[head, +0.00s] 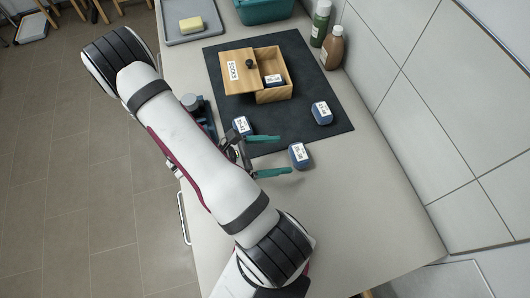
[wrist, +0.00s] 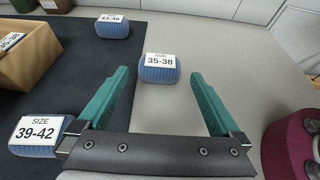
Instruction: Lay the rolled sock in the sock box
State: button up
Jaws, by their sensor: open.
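The wooden sock box (head: 273,96) stands on the dark mat, its lid (head: 238,72) marked SOCKS covering the left part. A blue rolled sock (head: 273,79) with a label shows in the open right part. A blue rolled sock (head: 299,155) labelled SIZE 35-38 in the wrist view (wrist: 159,68) lies on the bare counter. My gripper (head: 284,154) is open and empty, its teal fingers pointing at that sock, which shows just beyond and between the tips. Two other rolled socks lie on the mat: size 39-42 (head: 241,126) and size 43-46 (head: 321,112).
The dark mat (head: 215,60) covers the counter's middle. Green and brown bottles (head: 333,48) stand by the tiled wall at right. A grey tray (head: 205,32) with a yellow block and a teal bin (head: 262,10) are at the back. The counter's near right is clear.

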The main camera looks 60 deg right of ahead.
jog(key=v, duration=0.4)
jog(key=shift+a+r, duration=0.15)
jog(key=shift+r, duration=0.05)
jog(key=a+r+m+t+y, duration=0.4)
jog(key=a+r+m, duration=0.3)
jog(key=a, duration=0.4)
jog(key=a+r+m+t+y, duration=0.5)
jog(key=a+r+m+y, duration=0.2)
jog(key=a, duration=0.5)
notch_tip(320, 180, up, 2)
jog(key=shift+r+m, duration=0.15)
jog(key=shift+m, duration=0.15)
